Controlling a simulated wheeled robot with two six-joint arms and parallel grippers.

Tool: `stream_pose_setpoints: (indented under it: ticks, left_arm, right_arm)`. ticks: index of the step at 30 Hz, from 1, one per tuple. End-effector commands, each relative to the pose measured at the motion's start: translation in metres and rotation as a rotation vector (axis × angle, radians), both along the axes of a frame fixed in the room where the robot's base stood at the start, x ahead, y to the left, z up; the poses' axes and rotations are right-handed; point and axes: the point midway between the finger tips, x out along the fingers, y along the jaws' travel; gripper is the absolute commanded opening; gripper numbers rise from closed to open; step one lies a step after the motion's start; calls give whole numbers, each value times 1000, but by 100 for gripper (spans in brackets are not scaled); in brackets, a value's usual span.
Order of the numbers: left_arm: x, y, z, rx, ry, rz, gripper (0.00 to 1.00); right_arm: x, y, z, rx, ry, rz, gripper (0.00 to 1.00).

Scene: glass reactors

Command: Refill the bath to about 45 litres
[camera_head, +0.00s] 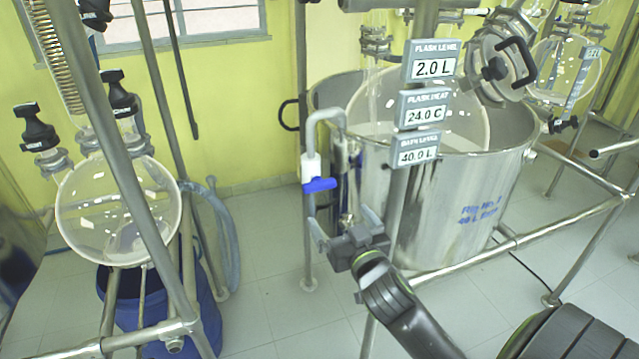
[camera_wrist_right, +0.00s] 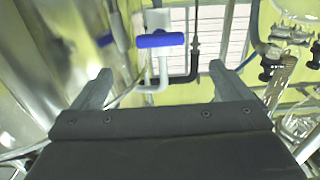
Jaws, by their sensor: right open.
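The bath is a large steel tub (camera_head: 465,205) at the right of the head view, with a round glass flask (camera_head: 440,100) inside. Its bottom readout (camera_head: 418,151) shows 40.0 L. A grey pipe (camera_head: 327,116) bends over the tub's left rim. The pipe carries a white valve with a blue handle (camera_head: 320,185), which lies crosswise to the pipe. The handle also shows in the wrist view (camera_wrist_right: 160,40), ahead of the gap between my fingers. My right gripper (camera_head: 342,222) is open and empty, just below the handle and apart from it. My left gripper is out of view.
Two more readouts show flask level 2.0 L (camera_head: 433,61) and flask heat 24.0 C (camera_head: 422,107). Metal frame rails (camera_head: 525,242) run around the tub. A second glass flask (camera_head: 118,212) stands left above a blue container (camera_head: 205,310). The floor between them is clear.

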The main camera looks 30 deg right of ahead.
Motion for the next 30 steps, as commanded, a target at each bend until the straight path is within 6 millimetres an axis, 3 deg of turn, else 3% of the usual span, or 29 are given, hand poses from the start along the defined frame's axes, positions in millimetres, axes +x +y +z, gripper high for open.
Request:
stream_pose_setpoints:
  ticks: [6,18,30]
  left_arm:
    - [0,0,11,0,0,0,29]
    - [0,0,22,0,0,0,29]
    - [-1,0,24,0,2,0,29]
  right_arm:
    - [44,-11,3,-1,0,0,98]
    - [109,-26,1,-1,1,0,98]
    - [129,-31,0,-1,1,1,98]
